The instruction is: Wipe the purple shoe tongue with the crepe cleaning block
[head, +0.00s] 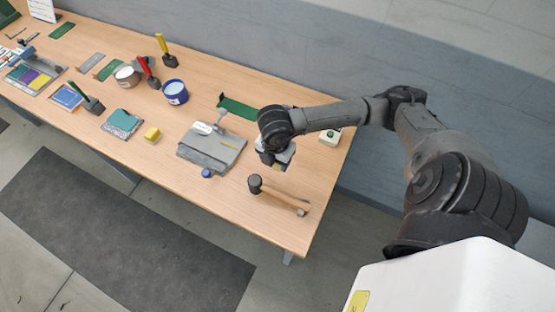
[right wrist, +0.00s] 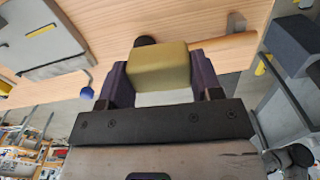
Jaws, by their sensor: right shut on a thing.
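In the right wrist view my right gripper (right wrist: 158,82) is shut on a yellow-olive block (right wrist: 158,66), which looks like the crepe cleaning block. Its two purple fingers hold the block by its sides. In the head view my right gripper (head: 272,160) is over the right part of the table, and my arm hides much of it. The purple shoe tongue seems to be the purple patch (head: 29,76) on a tray at the far left, beside blue and yellow patches. It is far from my right gripper. My left gripper is not in view.
A hammer (head: 280,196) lies near the front right edge of the wooden table (head: 215,215). A grey press plate (head: 212,150), a small yellow block (head: 152,134), a teal pad (head: 122,122) and a blue tin (head: 175,92) stand between the gripper and the tray.

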